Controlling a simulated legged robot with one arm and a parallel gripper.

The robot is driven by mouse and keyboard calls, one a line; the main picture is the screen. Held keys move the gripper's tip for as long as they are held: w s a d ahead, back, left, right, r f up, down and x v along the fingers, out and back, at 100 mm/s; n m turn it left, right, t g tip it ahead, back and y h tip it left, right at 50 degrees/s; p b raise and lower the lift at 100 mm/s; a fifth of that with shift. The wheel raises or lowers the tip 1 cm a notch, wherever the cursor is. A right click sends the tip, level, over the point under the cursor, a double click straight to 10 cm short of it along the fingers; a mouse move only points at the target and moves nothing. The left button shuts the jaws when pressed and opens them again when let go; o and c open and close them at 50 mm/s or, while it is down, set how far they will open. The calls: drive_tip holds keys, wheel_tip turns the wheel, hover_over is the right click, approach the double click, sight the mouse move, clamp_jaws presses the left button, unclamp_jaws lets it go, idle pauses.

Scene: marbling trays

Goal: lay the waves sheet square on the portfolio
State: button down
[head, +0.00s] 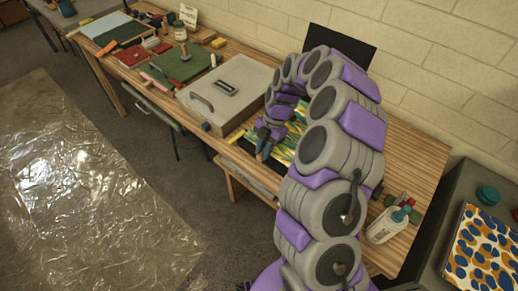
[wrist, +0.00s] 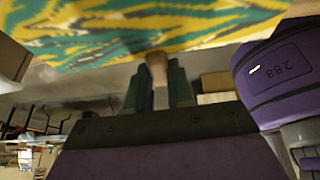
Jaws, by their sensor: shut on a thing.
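The waves sheet (head: 284,147), yellow and green with wavy streaks, is at the bench behind my arm, which hides much of it. In the wrist view the sheet (wrist: 150,28) spans the top. My gripper (head: 264,148) is at its near left part. In the wrist view my gripper (wrist: 155,82) is shut on a small brown piece at the sheet's edge. A black panel (head: 345,47) stands upright by the wall behind my arm; I cannot tell whether it belongs to the portfolio. I cannot tell whether the sheet touches the surface below.
A grey case with a handle (head: 245,80) stands just left of the sheet. Further left are a green board (head: 185,66) and several tools. A blue-and-orange spotted sheet (head: 480,258) is at far right. Shiny plastic (head: 75,190) covers floor.

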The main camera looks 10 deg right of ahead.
drive_tip(key=shift+d+f, duration=0.15)
drive_tip(key=shift+f, duration=0.5)
drive_tip(key=shift+a+f+b, duration=0.35)
drive_tip(key=shift+a+f, duration=0.05)
drive_tip(key=shift+a, duration=0.25)
drive_tip(key=shift+a+f+b, duration=0.35)
drive_tip(key=shift+a+f, duration=0.05)
drive_tip(key=shift+a, duration=0.2)
drive_tip(key=shift+a+f, duration=0.15)
drive_tip(key=shift+f, duration=0.1)
drive_tip(key=shift+d+f+b, duration=0.9)
drive_tip(key=shift+d+f, duration=0.35)
drive_tip(key=shift+s+a+f, duration=0.25)
drive_tip(key=shift+a, duration=0.4)
drive_tip(key=shift+w+a+f, duration=0.2)
drive_tip(key=shift+w+a, duration=0.1)
drive_tip(key=c, duration=1.3)
unclamp_jaws()
drive_tip(key=shift+s+d+r, duration=0.1)
drive_tip(key=shift+r, duration=0.05)
drive_tip(key=o, duration=0.4)
drive_tip(key=shift+d, duration=0.5)
